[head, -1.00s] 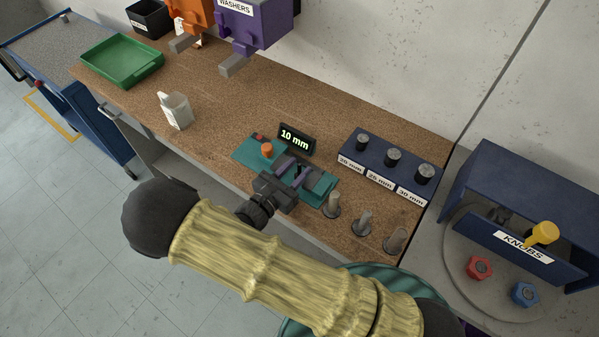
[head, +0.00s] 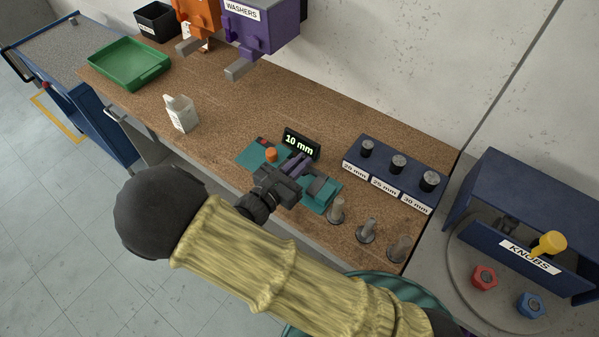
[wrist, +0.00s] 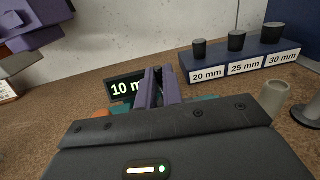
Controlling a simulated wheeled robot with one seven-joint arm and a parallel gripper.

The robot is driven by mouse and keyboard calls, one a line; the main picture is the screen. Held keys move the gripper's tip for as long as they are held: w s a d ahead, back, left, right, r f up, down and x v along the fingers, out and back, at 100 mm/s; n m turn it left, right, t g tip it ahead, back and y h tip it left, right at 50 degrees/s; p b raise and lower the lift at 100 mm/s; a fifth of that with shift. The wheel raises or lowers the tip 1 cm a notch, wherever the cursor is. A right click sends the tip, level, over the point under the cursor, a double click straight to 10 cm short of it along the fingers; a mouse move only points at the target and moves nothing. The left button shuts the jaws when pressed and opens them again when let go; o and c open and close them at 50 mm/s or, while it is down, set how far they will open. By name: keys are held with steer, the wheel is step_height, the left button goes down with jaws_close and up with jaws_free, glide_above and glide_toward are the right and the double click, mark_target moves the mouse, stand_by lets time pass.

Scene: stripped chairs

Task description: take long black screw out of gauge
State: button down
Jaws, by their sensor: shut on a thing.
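The teal gauge (head: 320,190) lies on the brown bench, with an orange knob (head: 271,155) and a black display (head: 302,145) reading 10 mm. My gripper (head: 299,163) is at the middle of the gauge, its purple fingers close together in front of the display. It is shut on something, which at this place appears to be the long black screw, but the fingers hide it. In the wrist view the fingers (wrist: 163,86) stand before the display (wrist: 125,88), and my gripper body covers most of the gauge.
A blue block (head: 390,175) labelled 20, 25 and 30 mm holds black-topped pieces behind. Grey upright pieces (head: 367,231) stand at the right front. A white container (head: 181,114) and green tray (head: 130,63) are left. Purple washer dispenser (head: 262,30) hangs behind; knobs box (head: 525,215) right.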

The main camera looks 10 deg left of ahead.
step_height(320, 180, up, 5)
steer(key=shift+f, duration=0.1)
steer(key=shift+d, duration=0.1)
stand_by(0.7)
